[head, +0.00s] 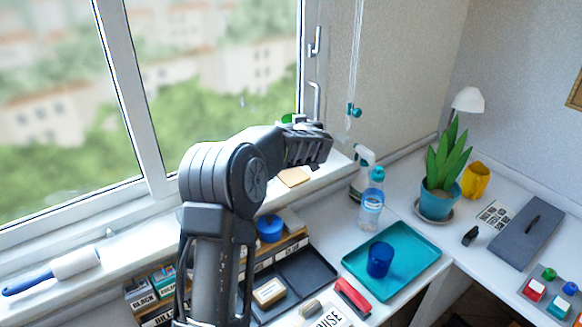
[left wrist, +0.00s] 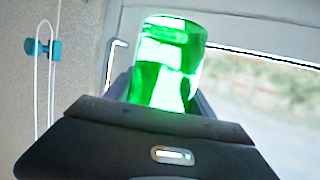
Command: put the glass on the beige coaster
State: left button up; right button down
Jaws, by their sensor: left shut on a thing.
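A green glass (left wrist: 165,65) stands up between the fingers of my left gripper in the left wrist view. Only a small green part of it (head: 288,118) shows in the head view, behind the gripper. My left gripper (head: 305,142) is shut on it, raised in front of the window frame. The beige coaster (head: 293,177) is a flat tan piece on the window sill, below the gripper in the head view and apart from it. My arm stands close in front of its left side. My right gripper is out of view.
A teal tray (head: 415,262) with a blue cup (head: 379,259) lies on the desk. A spray bottle (head: 361,170) and a water bottle (head: 371,205) stand right of the coaster. A black tray (head: 305,270) and books are below. A lint roller (head: 55,272) lies on the left sill.

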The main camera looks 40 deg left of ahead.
pick_arm(q)
jog(key=shift+w+a+r, duration=0.1)
jog(key=shift+a+r, duration=0.25)
send_over(291, 170)
jog(key=shift+a+f, duration=0.1)
jog(key=shift+f, duration=3)
jog(key=shift+f, duration=1.9)
jog(key=shift+f, duration=0.15)
jog(key=o, duration=1.8)
